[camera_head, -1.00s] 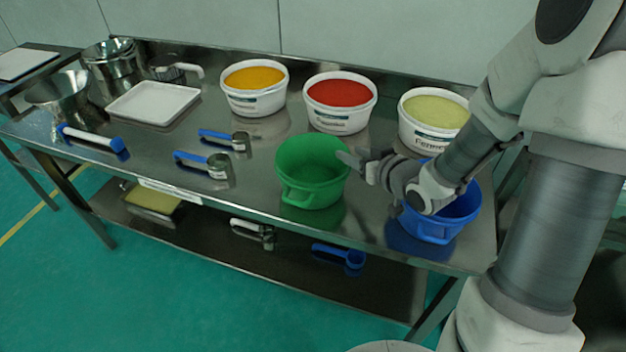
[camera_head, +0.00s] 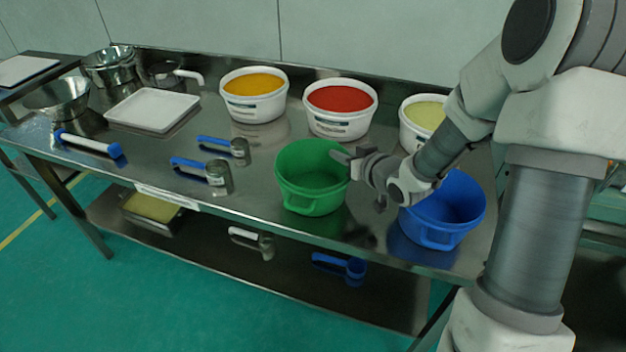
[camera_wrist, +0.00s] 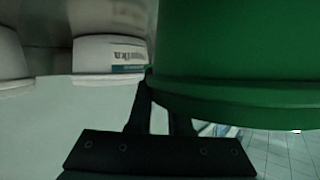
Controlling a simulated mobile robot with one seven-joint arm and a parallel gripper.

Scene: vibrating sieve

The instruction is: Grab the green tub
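The green tub (camera_head: 300,190) stands upright on the steel table near its front edge. My gripper (camera_head: 343,159) is at the tub's right rim, reaching in from the right. In the wrist view the tub's green wall (camera_wrist: 235,50) fills the upper right. My gripper's dark fingers (camera_wrist: 158,108) have a gap between them, so it looks open. One finger is beside the tub's edge, and the other is partly hidden behind the rim. Whether either finger touches the tub I cannot tell.
A blue tub (camera_head: 432,232) stands right of the green tub, below my arm. White tubs with red (camera_head: 340,124) and pale yellow (camera_head: 414,137) contents stand behind. Scoops (camera_head: 217,175) lie to the left. The table's front edge is close.

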